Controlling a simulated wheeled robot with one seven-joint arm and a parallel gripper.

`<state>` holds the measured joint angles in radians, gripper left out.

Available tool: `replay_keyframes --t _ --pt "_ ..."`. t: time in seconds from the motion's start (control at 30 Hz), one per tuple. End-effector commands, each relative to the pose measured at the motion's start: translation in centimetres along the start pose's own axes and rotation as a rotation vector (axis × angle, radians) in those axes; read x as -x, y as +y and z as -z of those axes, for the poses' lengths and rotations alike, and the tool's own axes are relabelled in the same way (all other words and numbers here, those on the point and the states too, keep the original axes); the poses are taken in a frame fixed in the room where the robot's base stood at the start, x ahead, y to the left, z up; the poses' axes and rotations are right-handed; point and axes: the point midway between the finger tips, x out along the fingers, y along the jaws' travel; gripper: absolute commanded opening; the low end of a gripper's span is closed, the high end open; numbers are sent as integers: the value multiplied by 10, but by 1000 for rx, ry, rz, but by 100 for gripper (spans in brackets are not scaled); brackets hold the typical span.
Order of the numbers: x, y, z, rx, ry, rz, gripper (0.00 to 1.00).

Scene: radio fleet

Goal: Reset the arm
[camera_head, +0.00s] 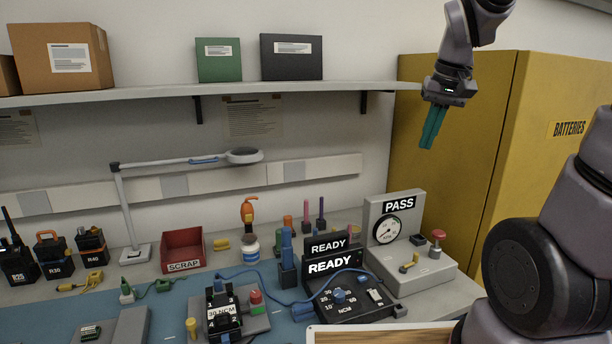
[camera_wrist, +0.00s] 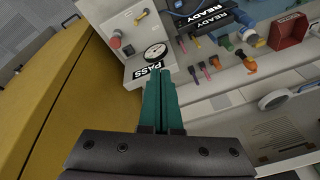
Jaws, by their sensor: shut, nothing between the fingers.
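My gripper (camera_head: 431,128) hangs in the air at the upper right of the head view, in front of the yellow cabinet. Its teal fingers point down and are shut with nothing between them. In the wrist view the fingers (camera_wrist: 160,90) are together, and the workbench lies beyond them. The fingers are above and apart from the bench items. The grey gauge unit marked PASS (camera_head: 396,235) stands on the bench below my gripper.
The yellow batteries cabinet (camera_head: 470,150) stands at the right. A wall shelf (camera_head: 200,93) holds boxes left of my gripper. The bench holds a READY torque unit (camera_head: 340,290), a red scrap bin (camera_head: 182,250), a lamp (camera_head: 240,156) and several radios (camera_head: 55,258).

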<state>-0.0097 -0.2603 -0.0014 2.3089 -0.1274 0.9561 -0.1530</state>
Motion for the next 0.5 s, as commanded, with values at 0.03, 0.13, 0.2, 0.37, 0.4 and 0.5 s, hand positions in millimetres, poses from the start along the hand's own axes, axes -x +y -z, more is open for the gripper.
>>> replay_keyframes --t 0.03,0.13,0.2,0.37,0.4,0.5 --pt "15 -1 -9 -20 41 16 0" --pt "37 -3 -25 -61 110 49 0" --pt "51 -5 -38 -91 155 74 0" --pt "74 -6 -63 -145 242 126 0" --pt "78 -7 -68 -156 258 136 0" --pt "84 -7 -77 -175 287 157 0"
